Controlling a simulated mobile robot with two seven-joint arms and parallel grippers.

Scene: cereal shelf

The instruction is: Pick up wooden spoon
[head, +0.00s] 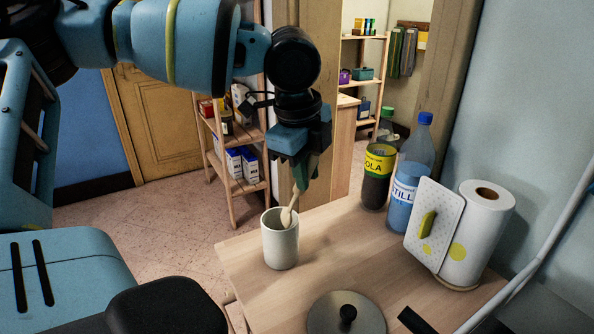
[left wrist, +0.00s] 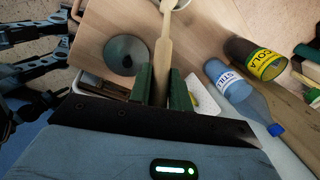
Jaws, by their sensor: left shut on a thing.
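The wooden spoon (head: 287,216) stands tilted in a white cup (head: 281,246) on the wooden table, its lower end against the inside of the rim. My left gripper (head: 303,172) is above the cup, pointing down, shut on the spoon's upper handle. In the left wrist view the spoon (left wrist: 164,48) runs away from between the two green fingers of my left gripper (left wrist: 160,88) toward the top edge. The spoon's far end is not clear there. My right gripper cannot be made out in either view.
On the table (head: 336,240) are a cola bottle (head: 376,185), a blue-labelled water bottle (head: 405,190), a paper towel roll (head: 477,235), a white dotted board with a yellow sponge (head: 428,228) and a round metal lid (head: 335,318). A wooden shelf (head: 243,188) stands behind, left of the table.

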